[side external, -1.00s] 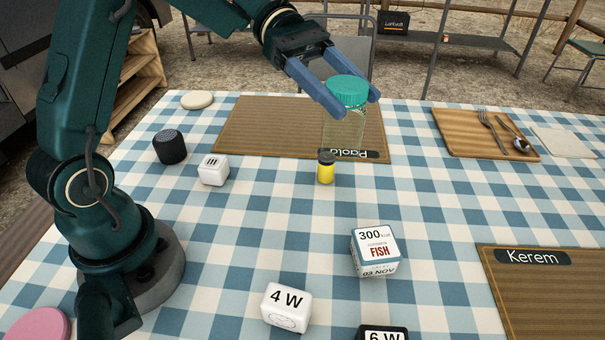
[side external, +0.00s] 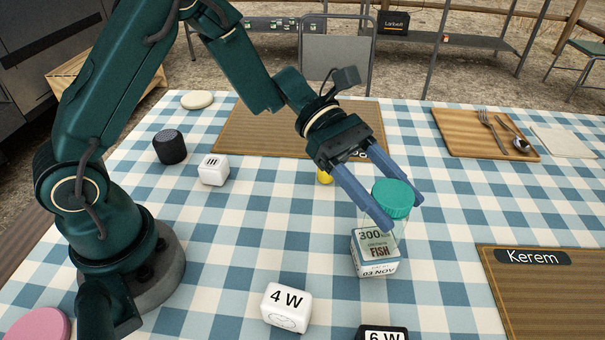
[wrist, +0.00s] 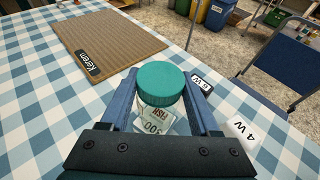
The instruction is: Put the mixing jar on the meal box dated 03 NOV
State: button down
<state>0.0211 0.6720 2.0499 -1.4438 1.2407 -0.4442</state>
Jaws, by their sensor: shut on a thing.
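The mixing jar, clear with a teal lid (side external: 393,198), is held between the two blue fingers of my gripper (side external: 390,212). In the side view its clear body overlaps the top of the meal box (side external: 376,268), which reads 300, FISH and 03 NOV. I cannot tell whether the jar's base touches the box. In the wrist view the teal lid (wrist: 160,84) is between the fingers (wrist: 165,105), and the box print (wrist: 154,124) shows through the clear jar.
A white 4 W block (side external: 287,307) and a dark-topped 6 W block (side external: 383,333) stand nearer the front. The Kerem placemat (side external: 550,300) lies to the right. A yellow, dark-capped shaker (side external: 325,176) is partly behind my gripper. A cutlery tray (side external: 470,140) is at the back right.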

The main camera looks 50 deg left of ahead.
jog(key=shift+c, duration=0.6)
grip_release()
jog(key=shift+f, duration=0.1)
